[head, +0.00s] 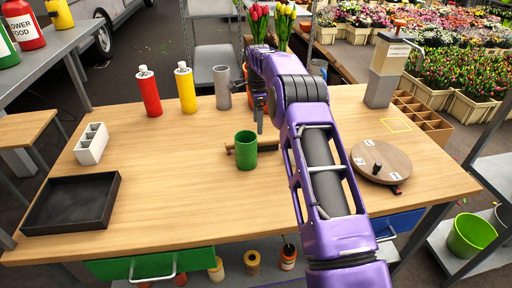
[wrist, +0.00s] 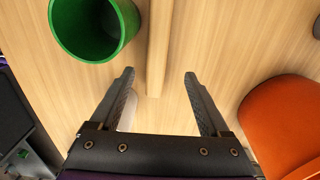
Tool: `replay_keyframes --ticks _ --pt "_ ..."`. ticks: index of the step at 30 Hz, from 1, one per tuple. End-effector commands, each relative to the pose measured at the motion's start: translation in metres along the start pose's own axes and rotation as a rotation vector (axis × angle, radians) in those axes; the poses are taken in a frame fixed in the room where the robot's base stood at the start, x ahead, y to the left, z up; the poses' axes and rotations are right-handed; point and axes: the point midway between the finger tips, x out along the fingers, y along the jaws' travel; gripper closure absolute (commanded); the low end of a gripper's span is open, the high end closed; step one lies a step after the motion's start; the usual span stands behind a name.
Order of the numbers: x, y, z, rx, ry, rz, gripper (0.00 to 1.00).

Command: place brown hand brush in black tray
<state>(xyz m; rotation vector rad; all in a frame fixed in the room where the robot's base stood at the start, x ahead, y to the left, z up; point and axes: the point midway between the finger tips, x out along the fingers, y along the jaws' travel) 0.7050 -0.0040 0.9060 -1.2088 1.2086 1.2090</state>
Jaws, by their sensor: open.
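The brown hand brush (head: 271,141) lies on the table behind the green cup (head: 246,150), which hides part of it. In the wrist view its handle (wrist: 158,45) runs up the picture, in line with the gap between my fingertips. My gripper (head: 259,122) points down over the brush, its fingers (wrist: 159,74) apart on either side of the handle's line; I cannot tell the remaining height. The cup also shows in the wrist view (wrist: 94,28), left of the handle. The black tray (head: 112,205) is empty at the table's front left.
A white divided holder (head: 92,144) stands behind the tray. Red (head: 149,92) and yellow (head: 186,88) bottles and a grey cylinder (head: 222,88) stand at the back. A round wooden turntable (head: 381,161) is at right. The table between cup and tray is clear.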

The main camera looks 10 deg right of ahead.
Motion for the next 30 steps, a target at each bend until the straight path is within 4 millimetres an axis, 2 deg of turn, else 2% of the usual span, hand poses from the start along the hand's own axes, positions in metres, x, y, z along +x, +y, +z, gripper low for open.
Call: replay_keyframes --ticks 1,3,11,19,23,30 --pt "0.013 0.001 0.000 0.000 -0.001 0.004 0.20" --pt "0.023 0.001 0.000 0.000 0.000 0.003 0.20" --pt "0.042 0.001 0.000 0.001 0.000 0.001 0.20" --pt "0.081 0.006 -0.002 0.000 -0.001 0.002 0.20" --pt "0.089 0.006 -0.002 0.000 0.000 0.001 0.20" --pt "0.090 0.006 -0.002 0.000 0.001 0.000 0.22"
